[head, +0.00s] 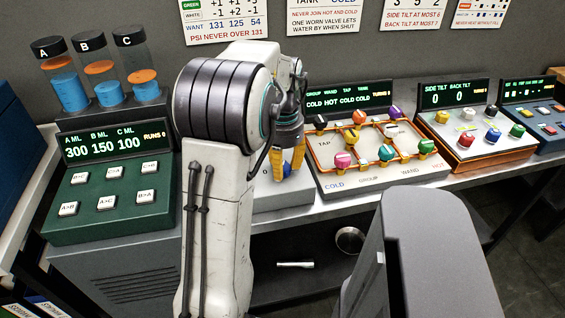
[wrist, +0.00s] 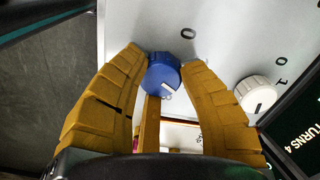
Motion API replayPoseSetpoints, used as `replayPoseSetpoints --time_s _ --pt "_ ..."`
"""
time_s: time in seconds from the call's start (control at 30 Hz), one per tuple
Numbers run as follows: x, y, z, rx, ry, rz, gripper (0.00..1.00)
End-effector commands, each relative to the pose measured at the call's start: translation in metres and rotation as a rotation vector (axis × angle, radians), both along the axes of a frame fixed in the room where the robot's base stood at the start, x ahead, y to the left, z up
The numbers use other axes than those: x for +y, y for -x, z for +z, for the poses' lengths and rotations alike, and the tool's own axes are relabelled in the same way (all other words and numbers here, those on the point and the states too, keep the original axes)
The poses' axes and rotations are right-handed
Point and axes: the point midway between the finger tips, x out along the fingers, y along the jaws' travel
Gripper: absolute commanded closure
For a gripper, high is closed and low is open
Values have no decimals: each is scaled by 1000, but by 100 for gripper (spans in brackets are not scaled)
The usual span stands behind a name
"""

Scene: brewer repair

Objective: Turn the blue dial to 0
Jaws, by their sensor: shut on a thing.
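The blue dial (wrist: 162,78) sits on a light grey panel (wrist: 225,32) in the wrist view. My gripper (wrist: 163,64) is shut on it, with one yellow finger on each side. A short white mark shows on the dial's side facing the bottom of the picture.
A white dial (wrist: 257,95) is close to the right finger, with printed 0 and 1 near it. In the head view a green console (head: 110,214) stands to the left. An orange-framed panel with coloured valve knobs (head: 375,180) stands close to the right.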

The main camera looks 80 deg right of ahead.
Motion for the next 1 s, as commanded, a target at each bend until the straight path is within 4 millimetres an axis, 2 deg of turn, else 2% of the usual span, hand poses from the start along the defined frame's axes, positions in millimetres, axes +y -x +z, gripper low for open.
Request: replayPoseSetpoints --time_s 1.0 --pt "-3 -3 0 3 4 964 96"
